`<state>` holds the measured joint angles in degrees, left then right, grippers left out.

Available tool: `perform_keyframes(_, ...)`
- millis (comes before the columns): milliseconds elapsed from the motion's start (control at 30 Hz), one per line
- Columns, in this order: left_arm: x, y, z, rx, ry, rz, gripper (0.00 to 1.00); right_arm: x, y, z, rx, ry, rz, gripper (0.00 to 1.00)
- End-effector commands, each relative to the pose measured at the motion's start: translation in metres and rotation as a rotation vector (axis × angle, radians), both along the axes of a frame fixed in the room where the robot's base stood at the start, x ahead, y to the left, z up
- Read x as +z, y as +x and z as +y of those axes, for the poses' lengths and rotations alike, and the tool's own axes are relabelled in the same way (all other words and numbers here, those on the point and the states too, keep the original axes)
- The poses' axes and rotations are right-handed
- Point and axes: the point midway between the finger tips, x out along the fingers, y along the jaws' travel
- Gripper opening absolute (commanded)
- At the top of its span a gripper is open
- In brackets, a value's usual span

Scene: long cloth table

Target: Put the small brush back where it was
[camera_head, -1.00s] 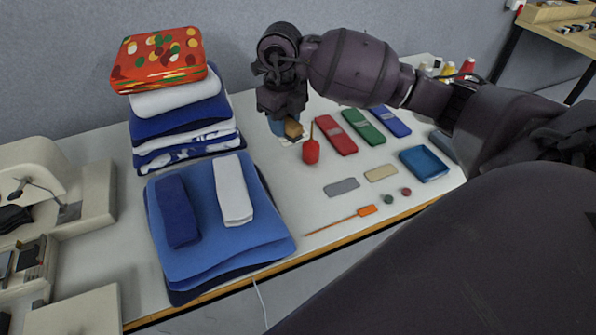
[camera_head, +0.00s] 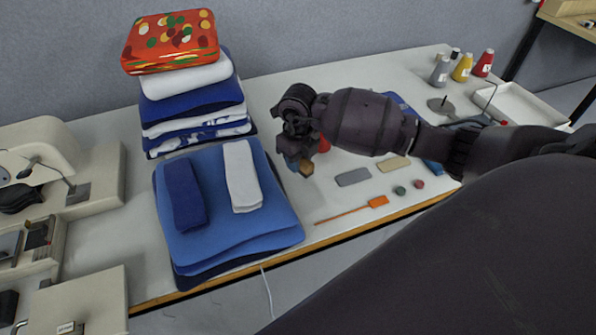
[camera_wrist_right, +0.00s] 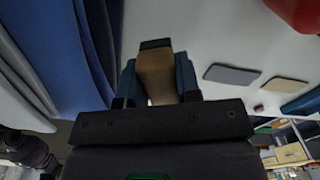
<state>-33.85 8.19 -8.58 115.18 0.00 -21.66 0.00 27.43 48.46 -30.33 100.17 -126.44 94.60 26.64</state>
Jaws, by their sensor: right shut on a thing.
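The small brush (camera_head: 307,168) has a tan wooden body. My right gripper (camera_head: 299,163) is shut on it, just right of the blue folded cloth in the head view. In the right wrist view the small brush (camera_wrist_right: 157,72) sits between the two blue-grey fingers of the right gripper (camera_wrist_right: 158,84), with a dark band at its far end. I cannot tell whether the brush touches the table. My left gripper is not in view.
Blue folded cloths (camera_head: 270,225) lie left of the gripper, with a taller stack behind. A grey block (camera_head: 353,177), a tan block (camera_head: 394,164) and an orange-handled tool (camera_head: 376,202) lie to the right. A red object (camera_head: 324,144) is partly hidden behind my arm.

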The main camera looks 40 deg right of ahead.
Motion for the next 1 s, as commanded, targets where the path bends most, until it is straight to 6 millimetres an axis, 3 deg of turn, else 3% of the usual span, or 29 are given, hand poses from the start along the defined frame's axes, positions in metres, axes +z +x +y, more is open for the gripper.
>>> perform_keyframes(400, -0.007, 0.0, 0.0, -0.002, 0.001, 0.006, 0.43, -0.043, 0.0, 0.001, -0.001, 0.001, 0.002, 0.0)
perform_keyframes(833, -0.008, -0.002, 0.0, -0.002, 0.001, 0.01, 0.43, -0.048, 0.0, 0.0, 0.0, 0.0, 0.001, 0.0)
perform_keyframes(867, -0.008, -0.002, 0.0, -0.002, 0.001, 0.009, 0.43, -0.048, 0.0, 0.0, 0.0, 0.0, 0.0, 0.34)
perform_keyframes(1000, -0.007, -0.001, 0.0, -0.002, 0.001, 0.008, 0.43, -0.047, 0.0, 0.0, 0.0, 0.0, 0.0, 0.56)
